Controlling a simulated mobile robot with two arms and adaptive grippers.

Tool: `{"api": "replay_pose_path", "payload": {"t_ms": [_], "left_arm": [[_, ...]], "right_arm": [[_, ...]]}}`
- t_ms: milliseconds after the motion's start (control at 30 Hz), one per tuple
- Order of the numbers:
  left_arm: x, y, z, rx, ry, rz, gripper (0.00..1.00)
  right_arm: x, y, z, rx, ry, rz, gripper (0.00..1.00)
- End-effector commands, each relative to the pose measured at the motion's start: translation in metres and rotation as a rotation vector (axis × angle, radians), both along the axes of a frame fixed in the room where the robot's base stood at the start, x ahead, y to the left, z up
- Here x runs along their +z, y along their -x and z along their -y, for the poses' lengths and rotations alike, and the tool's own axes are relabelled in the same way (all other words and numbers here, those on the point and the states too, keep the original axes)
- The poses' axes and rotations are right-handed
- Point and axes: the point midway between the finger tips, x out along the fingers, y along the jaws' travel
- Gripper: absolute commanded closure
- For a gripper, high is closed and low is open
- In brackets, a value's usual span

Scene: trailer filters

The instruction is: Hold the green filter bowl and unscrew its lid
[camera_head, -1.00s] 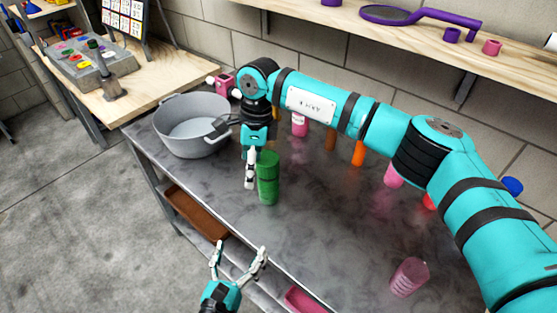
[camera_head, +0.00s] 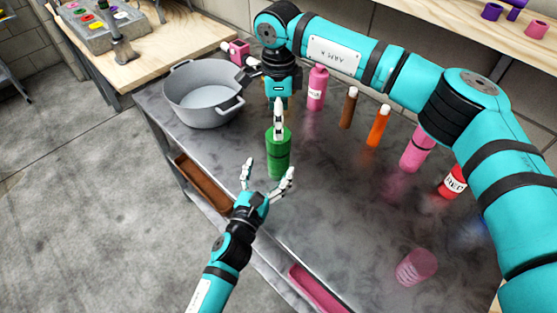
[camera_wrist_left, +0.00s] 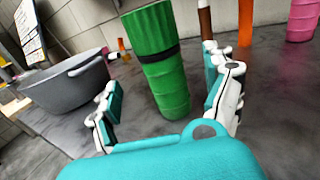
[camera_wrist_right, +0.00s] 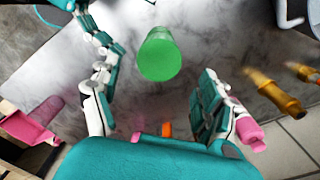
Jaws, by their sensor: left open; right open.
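The green filter stands upright on the grey metal table. Its bowl (camera_head: 279,164) is the lower part, and a dark band (camera_wrist_left: 158,55) divides it from the lid (camera_wrist_left: 148,28) above. The lid's round top (camera_wrist_right: 158,57) shows in the right wrist view between the open fingers and ahead of them. My right gripper (camera_head: 279,121) is open above the filter, pointing down, and partly covers the lid in the head view. My left gripper (camera_head: 269,169) is open at the near side of the bowl. In the left wrist view the bowl stands ahead, between the fingers, with no clear contact.
A grey pot (camera_head: 205,98) stands to the left of the filter. A pink bottle (camera_head: 317,88), a brown bottle (camera_head: 348,108), an orange bottle (camera_head: 377,127) and a red bottle (camera_head: 453,181) stand behind and right. A pink cup (camera_head: 415,267) is at the front right.

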Motion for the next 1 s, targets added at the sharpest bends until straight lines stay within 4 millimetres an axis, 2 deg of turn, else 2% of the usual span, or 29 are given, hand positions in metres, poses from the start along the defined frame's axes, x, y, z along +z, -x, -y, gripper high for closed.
{"api": "replay_pose_path", "payload": {"t_ms": [100,300,500,800,1000], "left_arm": [[0.001,-0.023,0.009,0.0,0.002,0.002,0.15],[0.001,-0.051,0.018,0.001,0.001,0.001,0.15],[0.0,-0.064,0.023,0.0,0.001,0.0,0.15],[0.0,-0.065,0.023,0.0,0.001,0.0,0.15],[0.0,-0.065,0.023,0.0,0.001,0.0,0.42]], "right_arm": [[0.0,0.0,0.0,0.0,0.0,0.0,0.22],[0.0,0.0,0.0,0.0,-0.001,0.0,0.22],[0.0,0.0,0.0,0.0,-0.001,0.0,0.22],[0.0,0.0,0.0,0.0,-0.001,0.0,0.22],[0.0,0.0,0.0,0.0,-0.001,0.0,0.22]]}}
